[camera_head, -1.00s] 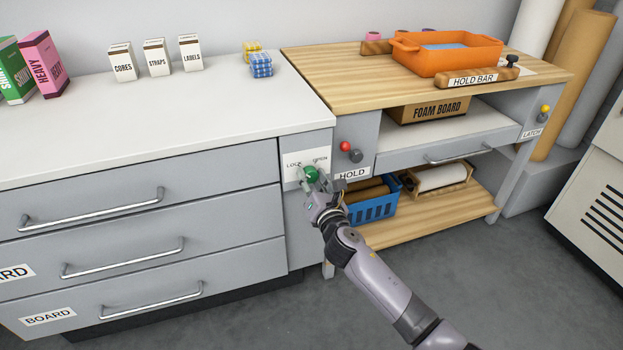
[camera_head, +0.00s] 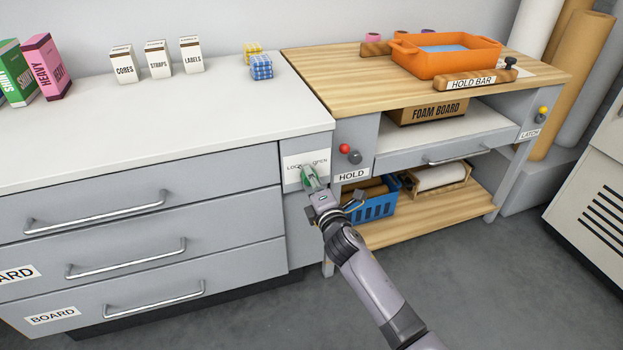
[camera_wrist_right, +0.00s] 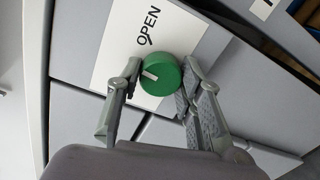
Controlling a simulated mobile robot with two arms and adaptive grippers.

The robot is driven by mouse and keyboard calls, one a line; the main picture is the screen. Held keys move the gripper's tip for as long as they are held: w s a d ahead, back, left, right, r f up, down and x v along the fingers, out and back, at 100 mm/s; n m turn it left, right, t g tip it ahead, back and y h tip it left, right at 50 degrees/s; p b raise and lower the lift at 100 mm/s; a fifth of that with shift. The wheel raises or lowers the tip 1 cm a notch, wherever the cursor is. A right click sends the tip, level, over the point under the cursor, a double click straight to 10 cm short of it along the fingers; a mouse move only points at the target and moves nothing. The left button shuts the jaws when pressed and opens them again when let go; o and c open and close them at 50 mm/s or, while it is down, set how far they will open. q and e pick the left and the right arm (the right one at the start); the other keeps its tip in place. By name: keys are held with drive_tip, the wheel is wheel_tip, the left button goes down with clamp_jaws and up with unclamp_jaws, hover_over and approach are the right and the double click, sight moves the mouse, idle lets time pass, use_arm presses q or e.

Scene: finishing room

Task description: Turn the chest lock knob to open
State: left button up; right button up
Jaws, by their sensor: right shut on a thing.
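The green lock knob (camera_head: 309,178) sits on a white plate (camera_head: 292,168) lettered LOCK and OPEN, on the chest's front near its right end. In the right wrist view the knob (camera_wrist_right: 159,74) carries a short white mark at the left part of its face, and the word OPEN is above it. My right gripper (camera_head: 314,180) reaches it from the front. Its fingers, seen in the right wrist view (camera_wrist_right: 160,80), are shut on the knob's two sides. In the head view the gripper partly covers the knob and plate. My left gripper is not in view.
The chest's drawers (camera_head: 130,190) with bar handles lie to the left. A bench (camera_head: 330,80) adjoins on the right, with red and grey knobs (camera_head: 350,152) above a HOLD label. A blue basket (camera_head: 374,207) stands on its lower shelf, close to my wrist.

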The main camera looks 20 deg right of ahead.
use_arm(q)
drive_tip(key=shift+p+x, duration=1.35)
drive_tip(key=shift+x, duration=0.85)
use_arm(e)
drive_tip(key=shift+d+f+m, duration=0.1)
drive_tip(key=shift+d+m, duration=0.05)
drive_tip(key=shift+m, duration=3.85)
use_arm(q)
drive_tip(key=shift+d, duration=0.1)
use_arm(e)
drive_tip(key=o, duration=1.2)
drive_tip(key=shift+c, duration=0.2)
drive_tip(key=shift+s, duration=0.1)
drive_tip(key=s, duration=1.1)
drive_tip(key=shift+s+d+r, duration=0.15)
drive_tip(key=shift+s+r, duration=0.1)
drive_tip(key=shift+s, duration=0.15)
